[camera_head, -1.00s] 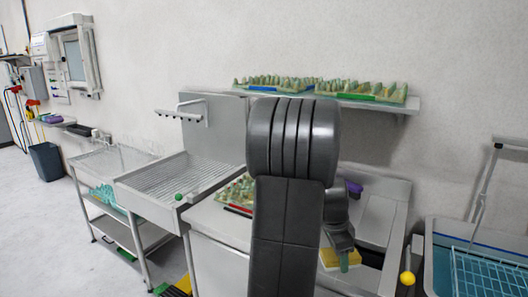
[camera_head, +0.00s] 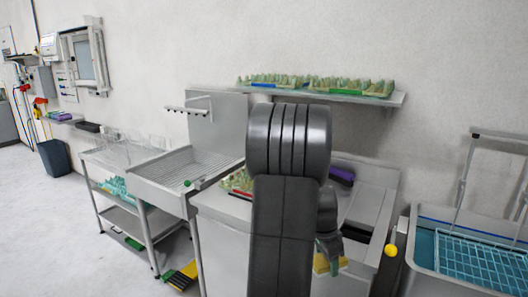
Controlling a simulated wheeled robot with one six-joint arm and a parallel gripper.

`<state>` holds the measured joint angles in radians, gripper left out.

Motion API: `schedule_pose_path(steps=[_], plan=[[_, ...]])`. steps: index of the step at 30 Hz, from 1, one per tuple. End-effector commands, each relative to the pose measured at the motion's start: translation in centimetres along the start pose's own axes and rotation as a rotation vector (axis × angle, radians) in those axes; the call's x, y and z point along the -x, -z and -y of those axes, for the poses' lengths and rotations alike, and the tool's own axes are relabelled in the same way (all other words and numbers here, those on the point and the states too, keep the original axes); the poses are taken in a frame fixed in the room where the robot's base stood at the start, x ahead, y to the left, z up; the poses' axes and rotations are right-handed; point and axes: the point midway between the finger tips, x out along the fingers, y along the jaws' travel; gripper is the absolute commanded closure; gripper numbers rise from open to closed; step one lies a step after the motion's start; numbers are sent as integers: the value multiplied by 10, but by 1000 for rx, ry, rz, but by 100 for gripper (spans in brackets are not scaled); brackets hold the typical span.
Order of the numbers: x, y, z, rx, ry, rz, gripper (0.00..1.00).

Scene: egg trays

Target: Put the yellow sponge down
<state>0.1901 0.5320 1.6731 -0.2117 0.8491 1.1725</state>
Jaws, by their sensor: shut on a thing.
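The yellow sponge (camera_head: 320,265) shows low in the view, just right of my arm's dark link. My gripper (camera_head: 334,262) is shut on it, with a greenish fingertip in front of its yellow side. The arm link hides the sponge's left part. It is in front of the steel basin unit's near edge; I cannot tell whether it touches anything below.
A steel basin unit (camera_head: 382,236) holds a purple item (camera_head: 342,176) at its back. A yellow ball-like knob (camera_head: 391,250) is at its right front. A sink with a blue rack (camera_head: 480,263) stands right. A wall shelf (camera_head: 398,99) carries egg trays. Floor at left is open.

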Motion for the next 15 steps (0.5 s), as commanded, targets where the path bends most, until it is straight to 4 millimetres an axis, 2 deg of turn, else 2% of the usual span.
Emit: schedule_pose_path(steps=[8,11,15], plan=[[-35,-42,33,295,54,21,81],[-54,-67,47,453,85,27,81],[-83,-111,68,726,140,28,81]])
